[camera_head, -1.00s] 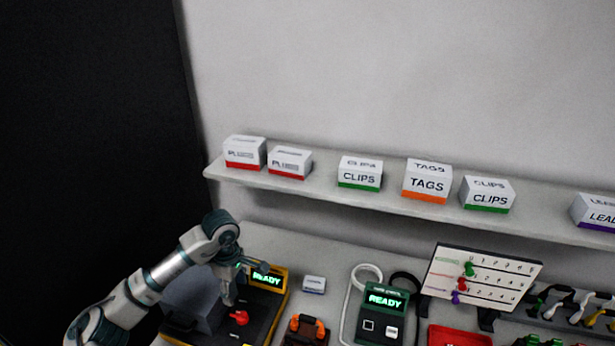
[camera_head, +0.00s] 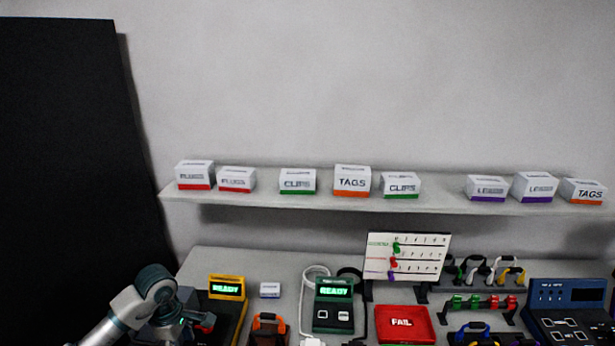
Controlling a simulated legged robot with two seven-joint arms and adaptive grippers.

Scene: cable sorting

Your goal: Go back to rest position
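My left gripper (camera_head: 196,322) is at the lower left, beside the yellow-and-black device (camera_head: 228,288) whose screen reads READY. It is small and partly merged with the dark things behind it, so its fingers cannot be read clearly. A red part shows right at its fingertips; I cannot tell whether it is held or behind them. My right arm and gripper are not in view.
A shelf (camera_head: 330,201) with labelled boxes runs along the wall. On the table stand a green READY device (camera_head: 333,305), a red FAIL tray (camera_head: 404,324), a white board with pegs (camera_head: 406,257), cable racks (camera_head: 483,272) and a blue panel device (camera_head: 567,310).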

